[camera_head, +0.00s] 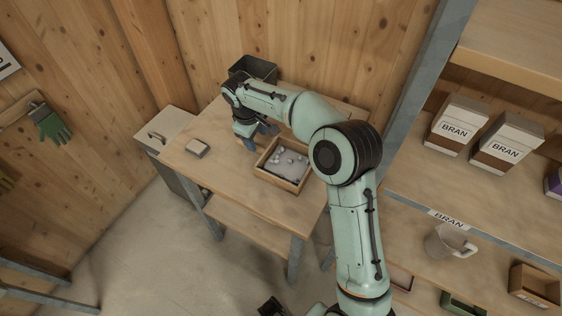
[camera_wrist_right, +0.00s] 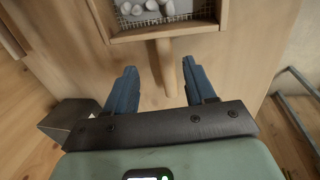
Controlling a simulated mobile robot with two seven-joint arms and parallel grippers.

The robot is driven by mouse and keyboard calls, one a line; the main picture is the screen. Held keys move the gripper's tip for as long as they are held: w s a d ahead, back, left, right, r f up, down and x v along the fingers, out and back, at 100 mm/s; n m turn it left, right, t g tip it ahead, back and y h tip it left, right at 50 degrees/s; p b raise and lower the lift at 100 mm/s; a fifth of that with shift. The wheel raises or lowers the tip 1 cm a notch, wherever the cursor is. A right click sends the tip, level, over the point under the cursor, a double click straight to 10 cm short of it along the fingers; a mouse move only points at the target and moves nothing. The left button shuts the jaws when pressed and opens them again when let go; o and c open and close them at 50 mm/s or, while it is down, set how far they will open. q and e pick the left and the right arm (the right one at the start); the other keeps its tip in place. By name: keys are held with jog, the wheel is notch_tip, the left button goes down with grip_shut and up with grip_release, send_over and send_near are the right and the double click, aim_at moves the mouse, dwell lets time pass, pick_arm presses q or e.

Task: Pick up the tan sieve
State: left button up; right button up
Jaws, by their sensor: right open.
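The tan sieve (camera_head: 277,181) lies on the wooden table. It is a square wooden frame with a mesh bottom, holding several pale lumps. In the right wrist view, its near wall (camera_wrist_right: 170,34) is at the top, and a straight wooden handle (camera_wrist_right: 164,65) points from it toward my right gripper (camera_wrist_right: 157,70). The blue fingers are open and apart, one on each side of the handle's line, with nothing held. In the head view my right gripper (camera_head: 257,139) is over the table, just left of the sieve. My left gripper does not show.
A dark bin (camera_head: 252,69) stands at the table's back, near the wall. Shelves at the right hold bran boxes (camera_head: 454,124) and a pitcher (camera_head: 447,241). The table's front left is clear.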

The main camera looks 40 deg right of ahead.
aim_at(271, 156)
jog(key=shift+w+f, duration=0.2)
jog(key=shift+f, duration=1.15)
jog(key=shift+w+f, duration=0.2)
jog(key=shift+f, duration=1.15)
jog(key=shift+r, duration=0.1)
grip_shut()
